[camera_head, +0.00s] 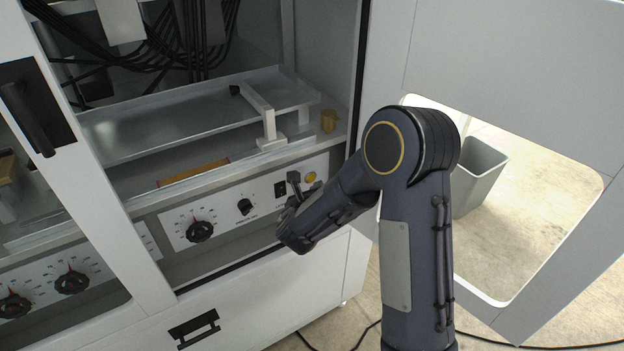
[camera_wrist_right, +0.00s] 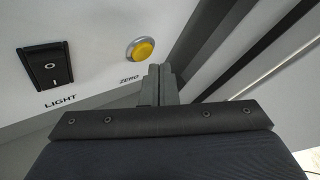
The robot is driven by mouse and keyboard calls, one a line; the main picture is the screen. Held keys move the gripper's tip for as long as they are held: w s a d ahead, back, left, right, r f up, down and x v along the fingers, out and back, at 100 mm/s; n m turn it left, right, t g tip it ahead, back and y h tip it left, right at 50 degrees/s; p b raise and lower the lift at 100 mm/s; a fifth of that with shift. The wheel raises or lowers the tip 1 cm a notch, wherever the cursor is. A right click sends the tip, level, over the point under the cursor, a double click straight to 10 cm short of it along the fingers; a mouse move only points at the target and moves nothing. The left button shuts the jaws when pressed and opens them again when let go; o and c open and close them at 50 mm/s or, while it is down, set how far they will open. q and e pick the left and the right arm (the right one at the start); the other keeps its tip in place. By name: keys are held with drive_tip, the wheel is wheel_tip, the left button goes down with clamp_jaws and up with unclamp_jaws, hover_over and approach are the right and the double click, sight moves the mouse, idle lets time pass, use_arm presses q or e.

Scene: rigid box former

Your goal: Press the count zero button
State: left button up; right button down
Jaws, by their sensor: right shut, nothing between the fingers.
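A round yellow button (camera_wrist_right: 140,51) with a pale rim sits on the white control panel, with the word ZERO printed below it in the right wrist view. My right gripper (camera_wrist_right: 160,68) is shut and empty. In the wrist view its fingertips are just right of and below the button, and I cannot tell whether they touch the panel. My left gripper is not in view.
A black rocker switch (camera_wrist_right: 42,66) labelled LIGHT is left of the button. The panel (camera_head: 225,207) also carries a dial (camera_head: 200,231) and a black knob (camera_head: 245,206). An open white door (camera_head: 520,75) with a cut-out stands on the right. A grey bin (camera_head: 478,178) is behind it.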

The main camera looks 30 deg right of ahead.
drive_tip(key=shift+w, duration=0.1)
idle(0.7)
drive_tip(key=shift+w, duration=0.3)
drive_tip(key=shift+w, duration=0.45)
idle(0.6)
drive_tip(key=shift+s, duration=0.1)
drive_tip(key=shift+s+b, duration=0.3)
drive_tip(key=shift+s, duration=0.45)
drive_tip(key=shift+s, duration=0.1)
drive_tip(key=s, duration=0.2)
drive_tip(key=s+b, duration=0.1)
drive_tip(key=s, duration=0.1)
drive_tip(key=shift+s+d, duration=0.2)
drive_tip(key=shift+s, duration=0.2)
